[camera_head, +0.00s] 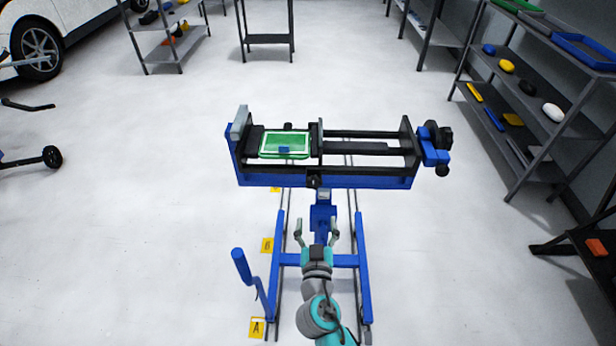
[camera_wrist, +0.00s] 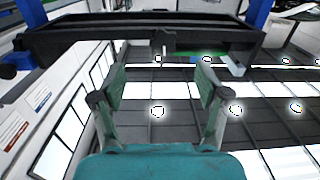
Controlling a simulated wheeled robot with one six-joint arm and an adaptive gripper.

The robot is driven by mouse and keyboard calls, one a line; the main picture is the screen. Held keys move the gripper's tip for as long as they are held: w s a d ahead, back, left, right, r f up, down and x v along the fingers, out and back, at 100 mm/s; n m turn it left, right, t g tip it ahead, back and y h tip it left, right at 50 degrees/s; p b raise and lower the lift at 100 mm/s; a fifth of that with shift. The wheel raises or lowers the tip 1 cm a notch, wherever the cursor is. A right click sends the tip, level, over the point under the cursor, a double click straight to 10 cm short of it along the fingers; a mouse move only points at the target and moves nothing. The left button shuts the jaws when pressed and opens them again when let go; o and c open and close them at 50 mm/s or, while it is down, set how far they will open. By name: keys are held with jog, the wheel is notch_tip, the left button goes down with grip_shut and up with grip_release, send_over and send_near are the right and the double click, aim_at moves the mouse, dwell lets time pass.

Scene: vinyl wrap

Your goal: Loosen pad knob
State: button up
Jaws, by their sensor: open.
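A blue and black clamp bench (camera_head: 370,182) stands ahead of my arm. A green pad (camera_head: 275,142) with a pale rim lies in its left half, with a small blue piece on it. A small black knob (camera_head: 314,181) shows at the middle of the front rail; it looks like the pad knob. In the wrist view a small dark knob (camera_wrist: 165,42) hangs at the rail's middle, beyond my fingertips. My gripper (camera_head: 316,228) is open and empty, below and in front of the rail. Its two fingers stand apart in the wrist view (camera_wrist: 159,82), not touching the knob.
Blue floor rails (camera_head: 365,285) run either side of my arm, with a blue lever (camera_head: 243,268) at left. A blue clamp with black knobs (camera_head: 436,145) sits at the bench's right end.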

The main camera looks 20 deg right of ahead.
aim_at(313, 185)
jog(key=x, duration=0.4)
jog(key=r+x, duration=0.1)
jog(key=x, duration=0.3)
jog(key=r+x, duration=0.1)
jog(key=x, duration=0.3)
jog(key=shift+w+a+f, duration=0.1)
jog(key=shift+w+a, duration=0.2)
jog(key=shift+w, duration=0.1)
jog(key=shift+c, duration=0.3)
jog(key=c, duration=1.1)
